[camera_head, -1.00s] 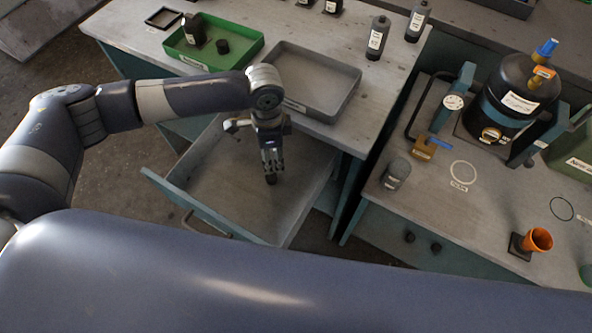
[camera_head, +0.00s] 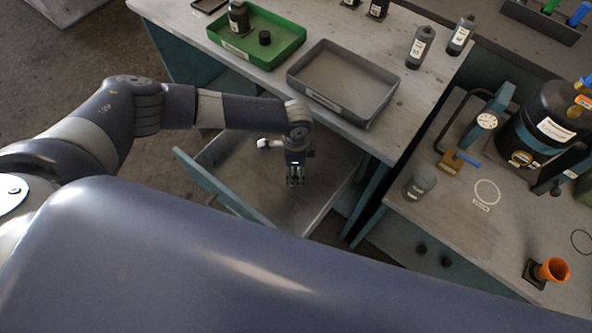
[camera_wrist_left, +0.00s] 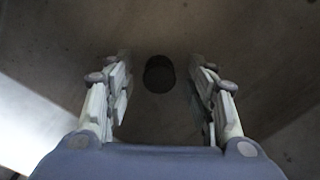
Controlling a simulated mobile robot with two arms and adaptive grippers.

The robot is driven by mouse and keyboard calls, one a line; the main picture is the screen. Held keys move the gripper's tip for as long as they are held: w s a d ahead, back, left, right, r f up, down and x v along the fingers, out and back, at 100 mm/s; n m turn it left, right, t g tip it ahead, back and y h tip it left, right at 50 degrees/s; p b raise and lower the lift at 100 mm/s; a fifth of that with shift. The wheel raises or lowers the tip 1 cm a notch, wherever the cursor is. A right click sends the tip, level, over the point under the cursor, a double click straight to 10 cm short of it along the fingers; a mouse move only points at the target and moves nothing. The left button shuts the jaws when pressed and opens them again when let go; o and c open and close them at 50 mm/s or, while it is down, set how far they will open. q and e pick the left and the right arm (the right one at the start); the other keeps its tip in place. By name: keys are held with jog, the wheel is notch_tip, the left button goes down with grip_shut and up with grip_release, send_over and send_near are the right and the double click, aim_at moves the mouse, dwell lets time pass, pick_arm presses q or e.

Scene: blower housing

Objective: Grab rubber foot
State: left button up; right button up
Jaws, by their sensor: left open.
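The rubber foot appears to be the small dark round piece (camera_wrist_left: 159,74) on the drawer floor in the left wrist view. It sits between and a little beyond the two open fingers of my left gripper (camera_wrist_left: 160,80), apart from both. In the head view my left gripper (camera_head: 295,181) points down into the open drawer (camera_head: 323,187), and its fingers hide the dark piece. My right gripper is not in view.
The drawer's walls surround my left gripper. On the bench above stand a green tray (camera_head: 284,50) with a bottle and dark round piece, and an empty grey tray (camera_head: 322,102).

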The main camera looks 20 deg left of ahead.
pick_arm(q)
jog(key=shift+c, duration=1.1)
jog(key=c, duration=0.7)
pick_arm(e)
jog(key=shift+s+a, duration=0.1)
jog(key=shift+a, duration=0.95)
